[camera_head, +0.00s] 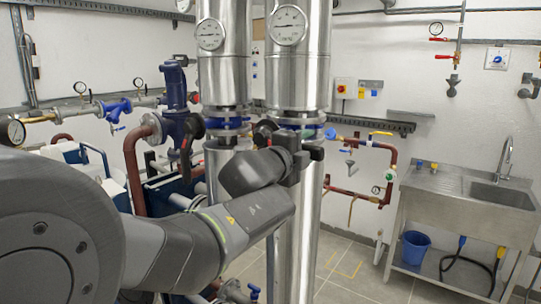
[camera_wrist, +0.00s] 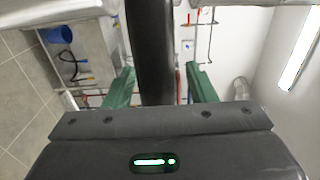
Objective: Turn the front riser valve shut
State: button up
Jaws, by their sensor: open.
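The front riser, a thick steel pipe (camera_head: 297,75) with a gauge, stands right of centre in the head view. Its valve shows as a blue band (camera_head: 303,122) between flanges. A dark part (camera_head: 265,131) sticks out at its left. My gripper (camera_head: 308,152) is just below the blue band; its fingers are hard to make out there. In the wrist view my gripper (camera_wrist: 161,86) is open, with two green fingers. A thick black bar (camera_wrist: 150,45), probably the valve's lever, runs between them, with gaps showing on both sides. Whether it touches the palm cannot be told.
A second steel riser (camera_head: 222,75) with its own blue valve (camera_head: 228,122) stands close left. Blue pump parts (camera_head: 180,125) and gauged pipework are farther left. A steel sink (camera_head: 480,190) and blue bucket (camera_head: 416,246) stand at right. Floor between is clear.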

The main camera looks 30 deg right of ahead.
jog(key=p+v, duration=0.1)
jog(key=v, duration=1.2)
jog(key=b+x, duration=0.1)
jog(key=x, duration=1.2)
jog(key=shift+w+d, duration=0.1)
jog(key=shift+d, duration=0.3)
jog(key=shift+a, duration=0.1)
